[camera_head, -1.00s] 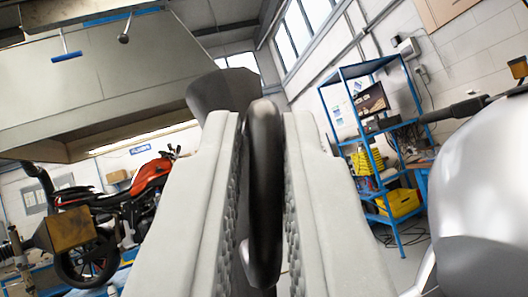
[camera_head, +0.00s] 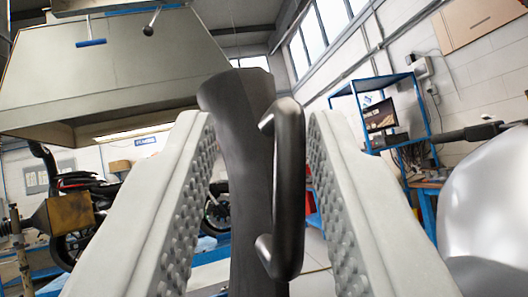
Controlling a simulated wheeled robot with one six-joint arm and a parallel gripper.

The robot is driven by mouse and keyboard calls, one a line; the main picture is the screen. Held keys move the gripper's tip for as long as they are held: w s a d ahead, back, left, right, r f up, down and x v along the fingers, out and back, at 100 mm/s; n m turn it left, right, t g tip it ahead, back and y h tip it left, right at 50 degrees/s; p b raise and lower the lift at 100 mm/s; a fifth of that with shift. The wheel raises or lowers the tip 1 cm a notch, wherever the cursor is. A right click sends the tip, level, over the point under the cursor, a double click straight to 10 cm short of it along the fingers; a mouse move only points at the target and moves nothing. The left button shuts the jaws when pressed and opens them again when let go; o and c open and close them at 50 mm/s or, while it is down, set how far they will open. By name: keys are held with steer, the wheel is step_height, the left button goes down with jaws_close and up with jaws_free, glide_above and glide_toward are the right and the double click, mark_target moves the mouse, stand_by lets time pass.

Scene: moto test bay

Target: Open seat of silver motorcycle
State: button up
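My gripper (camera_head: 261,120) is open, with its pale ridged fingers on either side of a dark bar handle (camera_head: 290,190). The handle lies between the fingers, with a gap visible on both sides. The handle is fixed to a dark grey panel that looks like the seat (camera_head: 243,130), seen nearly edge-on and standing upright in the picture. Its lower end is cut off by the frame. The silver motorcycle (camera_head: 490,205) shows at the right edge as a shiny rounded body, with a dark handlebar (camera_head: 455,135) above it. The seat's hinge is hidden.
A large grey hood (camera_head: 110,70) hangs at the upper left. Another motorcycle (camera_head: 85,205), partly hidden by my left finger, stands behind. A blue shelf rack (camera_head: 395,120) with a screen stands against the right wall.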

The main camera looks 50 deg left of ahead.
stand_by(0.6)
steer(key=v, duration=1.7)
steer(key=shift+s+d, duration=0.15)
steer(key=shift+f, duration=0.1)
